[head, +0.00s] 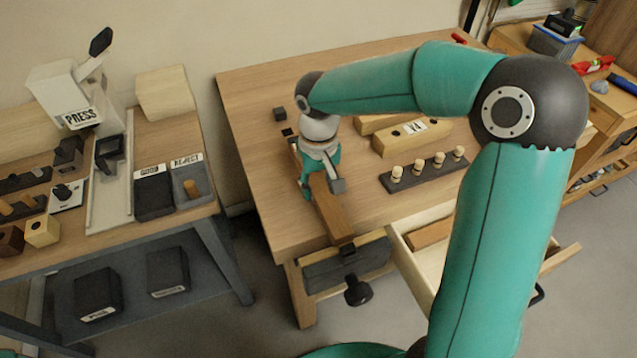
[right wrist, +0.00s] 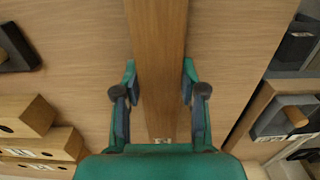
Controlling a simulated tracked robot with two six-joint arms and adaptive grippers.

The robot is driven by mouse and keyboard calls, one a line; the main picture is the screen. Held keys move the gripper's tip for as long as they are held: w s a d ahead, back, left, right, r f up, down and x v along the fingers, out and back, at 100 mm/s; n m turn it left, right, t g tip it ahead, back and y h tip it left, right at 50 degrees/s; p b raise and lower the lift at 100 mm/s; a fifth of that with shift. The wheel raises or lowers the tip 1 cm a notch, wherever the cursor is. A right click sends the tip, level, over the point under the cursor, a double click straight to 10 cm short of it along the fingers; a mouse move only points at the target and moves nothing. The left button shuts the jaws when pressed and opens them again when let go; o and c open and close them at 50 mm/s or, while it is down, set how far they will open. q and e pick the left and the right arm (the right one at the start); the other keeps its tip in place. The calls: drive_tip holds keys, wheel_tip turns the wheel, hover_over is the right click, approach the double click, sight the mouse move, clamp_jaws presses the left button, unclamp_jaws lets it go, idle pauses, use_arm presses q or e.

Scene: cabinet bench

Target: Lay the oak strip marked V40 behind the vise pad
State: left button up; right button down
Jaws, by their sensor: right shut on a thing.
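My right gripper (head: 322,178) is shut on a long brown oak strip (head: 332,210) at the left part of the bench. In the right wrist view the strip (right wrist: 158,45) runs between the two fingers (right wrist: 159,85). A small pale mark shows near its lower end there, too small to read. In the head view the strip's near end reaches the bench's front edge, just above the dark vise (head: 345,265). I cannot tell whether the strip touches the bench or the vise pad. My left gripper is not in view.
Wooden blocks, one with a white label (head: 414,127), and a dark rack with pale pegs (head: 430,172) stand right of the strip. An open drawer (head: 405,258) holds a wooden piece. A side table (head: 100,235) with a press and bins stands left.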

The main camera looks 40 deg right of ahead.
drive_tip(key=shift+f, duration=0.2)
drive_tip(key=shift+c, duration=2)
unclamp_jaws()
drive_tip(key=shift+r, duration=0.15)
drive_tip(key=shift+r+p, duration=2.75)
drive_tip(key=shift+r, duration=0.65)
drive_tip(key=shift+s+f, duration=0.1)
drive_tip(key=shift+s, duration=0.05)
